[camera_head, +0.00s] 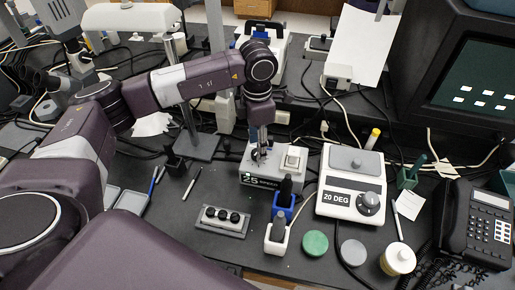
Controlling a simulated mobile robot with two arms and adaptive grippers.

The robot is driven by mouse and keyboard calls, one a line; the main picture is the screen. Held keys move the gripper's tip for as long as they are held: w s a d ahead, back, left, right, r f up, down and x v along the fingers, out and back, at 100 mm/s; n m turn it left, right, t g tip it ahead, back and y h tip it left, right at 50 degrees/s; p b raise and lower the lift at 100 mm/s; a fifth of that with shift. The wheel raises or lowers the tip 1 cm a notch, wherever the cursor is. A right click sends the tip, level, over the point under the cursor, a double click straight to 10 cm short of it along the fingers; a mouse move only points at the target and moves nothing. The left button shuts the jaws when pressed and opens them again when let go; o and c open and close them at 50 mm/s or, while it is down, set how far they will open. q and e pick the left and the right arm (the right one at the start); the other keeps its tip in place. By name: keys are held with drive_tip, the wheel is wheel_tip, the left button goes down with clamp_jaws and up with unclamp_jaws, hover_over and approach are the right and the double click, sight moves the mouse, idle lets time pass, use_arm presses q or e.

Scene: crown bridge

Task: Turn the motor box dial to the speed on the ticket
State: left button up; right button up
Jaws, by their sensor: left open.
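The motor box (252,184) is a light grey box near the middle of the bench, with a dark label reading "25" and what looks like "SPEED". My left gripper (262,152) points down over the left part of its top, fingers open. The dial is mostly hidden by the fingers, so I cannot tell whether they touch it. A paler square part sits on the box's right side. I cannot tell which paper is the ticket; a small white slip (408,204) lies right of the hotplate, its writing too small to read. My right gripper is not in view.
A white hotplate (327,207) labelled "20 DEG", with a black knob, stands just right. Blue and white holders (283,212) stand in front of the motor box. A switch strip (220,225), green disc (315,243) and telephone (478,222) are nearby. Cables cross the back.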

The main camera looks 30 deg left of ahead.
use_arm(q)
wheel_tip(320, 180, up, 10)
drive_tip(key=shift+f, duration=0.25)
drive_tip(key=shift+f, duration=0.1)
idle(0.4)
